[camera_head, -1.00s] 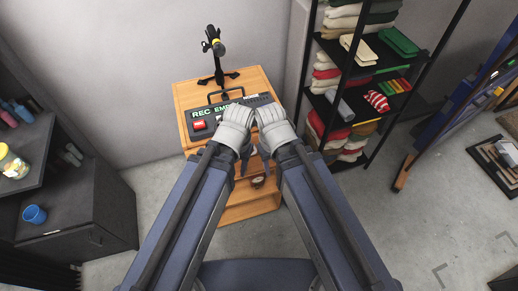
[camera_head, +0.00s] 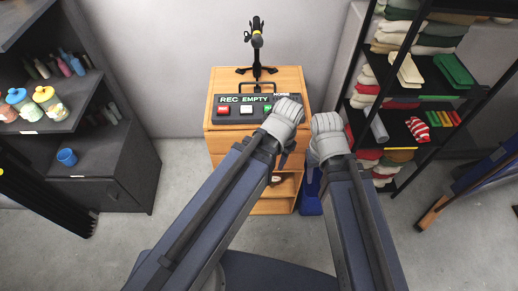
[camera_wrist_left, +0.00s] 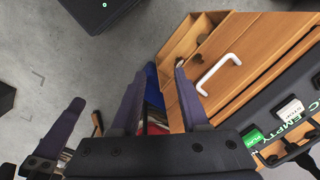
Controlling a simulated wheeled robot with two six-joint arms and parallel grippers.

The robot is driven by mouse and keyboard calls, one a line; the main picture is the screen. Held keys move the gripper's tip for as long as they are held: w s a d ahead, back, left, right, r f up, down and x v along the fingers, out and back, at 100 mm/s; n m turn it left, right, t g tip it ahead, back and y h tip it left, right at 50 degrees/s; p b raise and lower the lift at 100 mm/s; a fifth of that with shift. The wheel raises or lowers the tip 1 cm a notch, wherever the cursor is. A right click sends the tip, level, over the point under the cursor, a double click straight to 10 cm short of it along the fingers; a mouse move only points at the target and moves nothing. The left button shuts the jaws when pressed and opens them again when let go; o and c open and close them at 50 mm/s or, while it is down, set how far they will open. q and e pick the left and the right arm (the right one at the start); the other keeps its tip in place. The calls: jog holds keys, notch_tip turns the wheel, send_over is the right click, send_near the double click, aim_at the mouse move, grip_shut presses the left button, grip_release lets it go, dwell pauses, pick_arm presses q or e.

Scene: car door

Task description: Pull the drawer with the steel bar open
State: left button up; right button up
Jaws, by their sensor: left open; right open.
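A wooden cabinet (camera_head: 222,152) stands against the wall; the left wrist view shows its front (camera_wrist_left: 275,65). A pale bar handle (camera_wrist_left: 219,74) sits on a drawer front there, and that drawer looks shut. My arms hide most of the front in the head view. My left gripper (camera_wrist_left: 158,82) is open and empty, with its fingers just left of the bar in its wrist view and not around it. My right gripper (camera_head: 311,172) is open in front of the cabinet's right side, its fingers partly hidden by its wrist.
A console (camera_head: 245,108) with buttons and a black stand (camera_head: 257,72) are on the cabinet top. A blue object (camera_head: 310,200) stands right of the cabinet. A shelf rack with folded cloths (camera_head: 405,70) is at the right, dark shelving (camera_head: 85,150) at the left. Floor between is clear.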

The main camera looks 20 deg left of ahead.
pick_arm(q)
jog(key=w+a+f+m+t+b, duration=0.2)
jog(key=w+a+f+m+b, duration=0.2)
jog(key=w+a+m, duration=0.4)
jog(key=shift+w+a+f+m, duration=0.15)
jog(key=shift+w+a+m, duration=0.25)
jog(key=shift+w+a, duration=0.25)
jog(key=shift+w+d+f, duration=0.1)
jog(key=b+x, duration=0.7)
jog(key=b, duration=0.1)
jog(key=shift+w+d+f, duration=0.1)
jog(key=shift+f, duration=0.3)
jog(key=shift+r, duration=0.1)
grip_shut()
dwell(0.6)
